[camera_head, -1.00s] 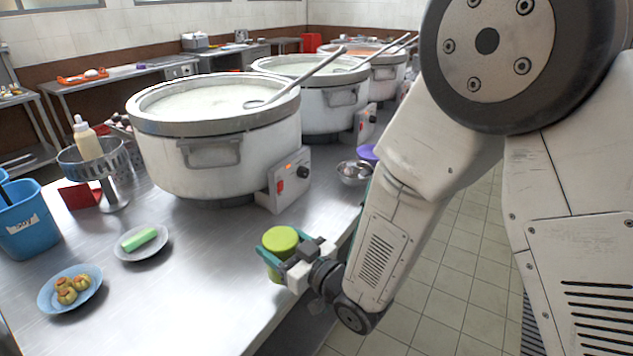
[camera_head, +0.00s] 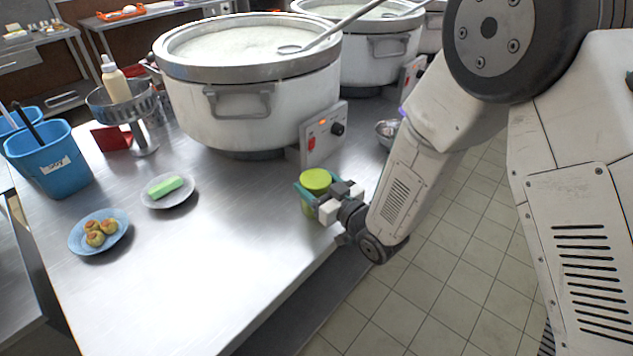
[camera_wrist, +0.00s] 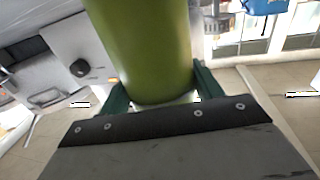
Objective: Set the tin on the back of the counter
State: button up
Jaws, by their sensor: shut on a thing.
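The tin (camera_head: 316,181) is a small green cylinder with a lighter yellow-green top. It is near the right edge of the steel counter (camera_head: 215,255), in front of the nearest stockpot. My gripper (camera_head: 314,194) is shut on it, one finger on each side. The wrist view shows the green tin (camera_wrist: 145,50) between the two teal fingers (camera_wrist: 160,92). The tin looks upright; I cannot tell whether its base touches the counter.
A big white stockpot (camera_head: 245,110) with a control box (camera_head: 322,135) stands behind. A plate with a green bar (camera_head: 165,187), a blue plate of buns (camera_head: 98,233), a blue bucket (camera_head: 50,165) and a metal strainer (camera_head: 125,105) are to the left. The counter's front middle is clear.

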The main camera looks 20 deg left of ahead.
jog(key=o, duration=1.2)
jog(key=shift+r, duration=0.15)
jog(key=v, duration=1.2)
